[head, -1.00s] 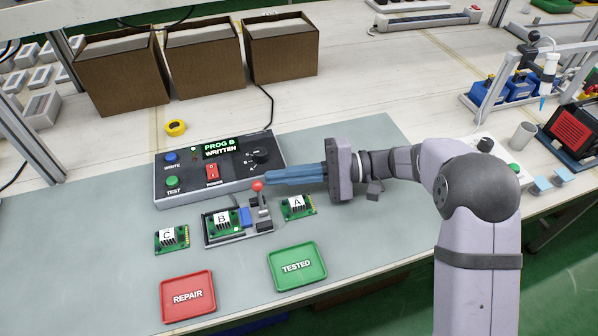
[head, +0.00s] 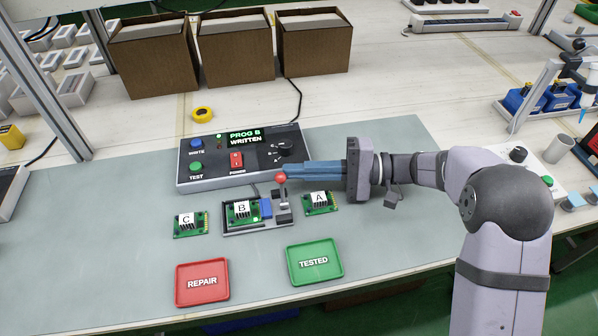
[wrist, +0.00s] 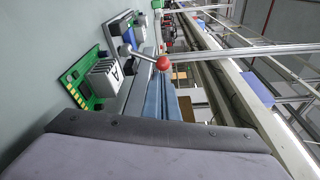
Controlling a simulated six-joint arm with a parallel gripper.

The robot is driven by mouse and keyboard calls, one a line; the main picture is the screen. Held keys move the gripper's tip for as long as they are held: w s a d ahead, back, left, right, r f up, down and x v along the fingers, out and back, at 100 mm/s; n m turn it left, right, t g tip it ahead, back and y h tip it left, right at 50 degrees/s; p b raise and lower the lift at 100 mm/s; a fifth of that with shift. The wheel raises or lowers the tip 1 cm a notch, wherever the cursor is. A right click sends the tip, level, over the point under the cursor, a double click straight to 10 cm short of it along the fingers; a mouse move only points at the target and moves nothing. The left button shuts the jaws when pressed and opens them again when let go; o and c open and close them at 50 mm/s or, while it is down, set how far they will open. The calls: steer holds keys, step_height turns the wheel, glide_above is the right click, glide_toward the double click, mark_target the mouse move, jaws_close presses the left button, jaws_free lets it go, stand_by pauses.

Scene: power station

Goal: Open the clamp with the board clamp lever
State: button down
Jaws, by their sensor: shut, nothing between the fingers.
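The board clamp lever is a metal rod with a red ball knob (head: 281,177), standing roughly upright at the right end of the clamp fixture (head: 270,225). A blue clamp block (head: 266,208) sits beside board B (head: 242,211), seemingly against its right edge. My gripper (head: 290,173) comes in from the right with its blue fingers shut and empty. Its tips are right at the knob; I cannot tell whether they touch. In the wrist view, the red knob (wrist: 163,63) and its rod (wrist: 136,54) show just beyond and beside the fingers (wrist: 163,98).
Behind the fixture is the programmer box (head: 240,160), its display reading "PROG B WRITTEN". Board C (head: 190,223) lies left and board A (head: 321,202) right, below my gripper. The red REPAIR tray (head: 202,283) and green TESTED tray (head: 314,264) lie in front. The mat's right side is clear.

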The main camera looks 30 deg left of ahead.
steer(key=shift+n+b, duration=0.3)
steer(key=shift+s+d+n+b, duration=0.15)
steer(key=shift+n+b, duration=0.35)
steer(key=shift+b, duration=0.2)
steer(key=n+b, duration=0.1)
steer(key=y+b, duration=0.1)
steer(key=b, duration=0.1)
steer(key=shift+s+d+r+n, duration=0.15)
steer(key=shift+s+d+n, duration=0.15)
steer(key=shift+s+n, duration=0.1)
steer(key=shift+s+d+r+b, duration=0.1)
steer(key=shift+d+r+b, duration=0.05)
steer(key=shift+b, duration=0.45)
steer(key=shift+s+d+r+n+g+b, duration=0.2)
steer(key=shift+s+d+n+g+b, duration=0.15)
steer(key=shift+n+b, duration=0.4)
steer(key=shift+s+d+r+b, duration=0.2)
steer(key=shift+s+d+b, duration=0.2)
steer(key=shift+b, duration=0.1)
steer(key=shift+r, duration=0.15)
steer(key=shift+w+d, duration=0.1)
